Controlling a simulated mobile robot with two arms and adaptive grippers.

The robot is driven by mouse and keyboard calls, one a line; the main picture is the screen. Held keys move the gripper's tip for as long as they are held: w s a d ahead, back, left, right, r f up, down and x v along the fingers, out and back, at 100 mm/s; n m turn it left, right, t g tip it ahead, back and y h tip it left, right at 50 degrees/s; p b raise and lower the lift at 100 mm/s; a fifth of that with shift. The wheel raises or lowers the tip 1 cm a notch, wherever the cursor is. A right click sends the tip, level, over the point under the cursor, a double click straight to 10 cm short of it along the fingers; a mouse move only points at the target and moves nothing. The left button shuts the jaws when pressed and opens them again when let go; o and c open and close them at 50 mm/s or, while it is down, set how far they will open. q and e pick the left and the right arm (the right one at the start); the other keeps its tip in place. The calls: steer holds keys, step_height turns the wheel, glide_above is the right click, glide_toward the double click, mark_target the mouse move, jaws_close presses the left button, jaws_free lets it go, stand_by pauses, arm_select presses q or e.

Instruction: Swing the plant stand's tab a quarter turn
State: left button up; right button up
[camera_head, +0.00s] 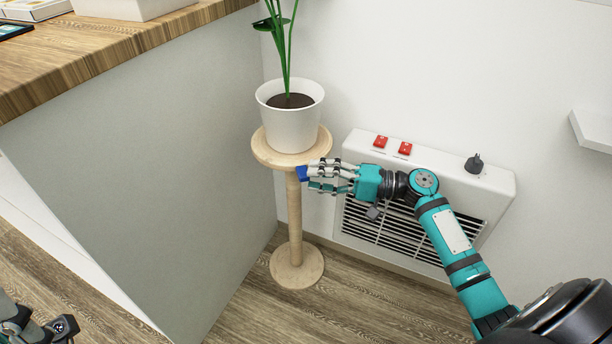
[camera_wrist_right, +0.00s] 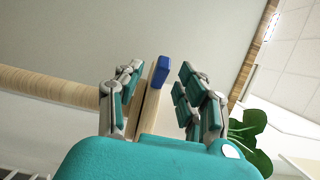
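The plant stand (camera_head: 294,215) is a pale wooden post with a round base and a round top. A white pot (camera_head: 291,124) with a green plant stands on its top. A blue tab (camera_head: 302,173) shows at the top's edge, partly hidden by my fingers. My right gripper (camera_head: 312,177) is beside it, coming from the right. In the right wrist view the blue tab (camera_wrist_right: 160,70) lies between the spread fingers (camera_wrist_right: 158,88), with gaps visible on both sides. The stand's top shows edge-on there. My left gripper (camera_head: 36,328) is partly visible at the bottom left; its fingers are unclear.
A wood-topped counter (camera_head: 110,42) stands left of the stand. A white shelf (camera_head: 594,130) is at right. The wooden floor (camera_head: 340,309) before the stand is clear.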

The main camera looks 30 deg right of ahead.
steer(key=shift+v, duration=2)
steer(key=shift+c, duration=0.2)
